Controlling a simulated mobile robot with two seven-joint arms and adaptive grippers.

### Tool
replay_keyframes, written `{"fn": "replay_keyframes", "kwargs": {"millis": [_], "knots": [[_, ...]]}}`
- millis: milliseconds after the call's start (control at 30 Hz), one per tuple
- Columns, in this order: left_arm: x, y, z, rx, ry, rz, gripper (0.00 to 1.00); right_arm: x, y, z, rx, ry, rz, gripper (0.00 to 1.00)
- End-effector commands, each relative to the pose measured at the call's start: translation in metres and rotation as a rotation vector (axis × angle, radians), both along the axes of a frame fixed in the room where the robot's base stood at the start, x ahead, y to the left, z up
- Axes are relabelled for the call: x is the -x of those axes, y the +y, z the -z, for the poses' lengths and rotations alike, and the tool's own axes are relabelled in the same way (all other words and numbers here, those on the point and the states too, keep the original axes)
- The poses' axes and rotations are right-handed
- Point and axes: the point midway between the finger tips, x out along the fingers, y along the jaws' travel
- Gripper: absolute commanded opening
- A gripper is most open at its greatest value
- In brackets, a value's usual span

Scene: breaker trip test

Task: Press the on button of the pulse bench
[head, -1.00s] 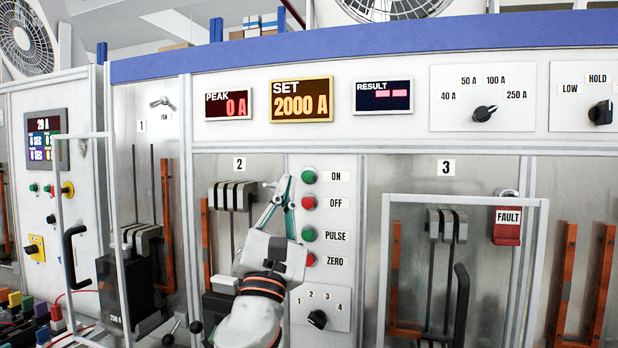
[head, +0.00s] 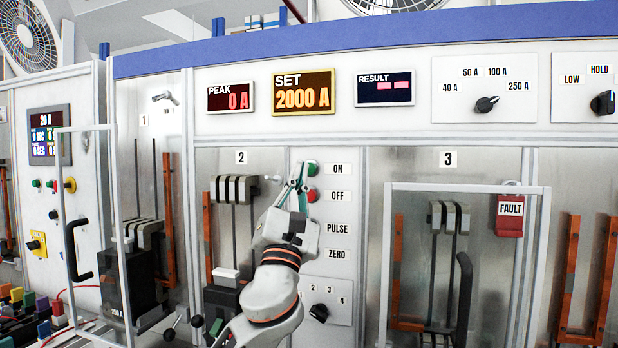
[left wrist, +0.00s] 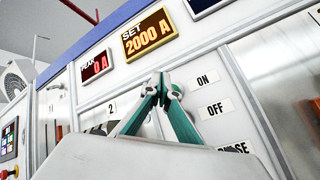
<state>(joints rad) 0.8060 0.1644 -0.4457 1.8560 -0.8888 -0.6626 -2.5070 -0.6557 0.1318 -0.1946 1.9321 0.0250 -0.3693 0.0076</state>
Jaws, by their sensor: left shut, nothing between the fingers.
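The pulse bench (head: 345,268) is a pale panel with a column of buttons labelled ON, OFF, PULSE and ZERO. The green ON button (head: 313,169) is partly covered on its left side by my left gripper (head: 300,170). The gripper is shut and empty, with its fingertips at the ON button's left edge; I cannot tell whether they touch it. The red OFF button (head: 312,195) sits just below. The PULSE and ZERO buttons are hidden behind my gripper. In the left wrist view the fingertips (left wrist: 161,84) meet left of the ON label (left wrist: 205,78). My right gripper is out of view.
The SET display (head: 303,91) reads 2000 A and the PEAK display (head: 231,97) reads 0 A. A rotary selector (head: 319,312) is below the buttons. Bay 2's breaker (head: 233,189) is at the left; bay 3's framed door (head: 470,188) is at the right.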

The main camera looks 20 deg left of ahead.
Motion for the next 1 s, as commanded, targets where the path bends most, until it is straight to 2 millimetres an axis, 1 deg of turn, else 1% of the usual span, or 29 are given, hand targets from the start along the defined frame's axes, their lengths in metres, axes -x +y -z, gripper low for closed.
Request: {"fn": "replay_keyframes", "kwargs": {"millis": [33, 100, 167, 333, 633, 1000], "knots": [[-0.007, 0.000, 0.004, 0.000, 0.001, -0.001, 0.00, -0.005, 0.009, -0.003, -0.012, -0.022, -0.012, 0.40], [-0.014, 0.000, 0.002, -0.002, 0.000, -0.002, 0.00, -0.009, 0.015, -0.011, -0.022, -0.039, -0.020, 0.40], [-0.019, -0.001, 0.002, -0.001, 0.000, -0.001, 0.00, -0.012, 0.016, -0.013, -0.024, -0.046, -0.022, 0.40], [-0.028, -0.001, 0.001, 0.000, 0.001, -0.001, 0.00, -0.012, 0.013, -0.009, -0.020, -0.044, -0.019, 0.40], [-0.031, -0.001, 0.000, 0.000, 0.000, 0.000, 0.00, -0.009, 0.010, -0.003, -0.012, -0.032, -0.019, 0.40], [-0.030, -0.001, 0.000, -0.001, 0.000, -0.001, 0.00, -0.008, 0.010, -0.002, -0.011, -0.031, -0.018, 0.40]]}}
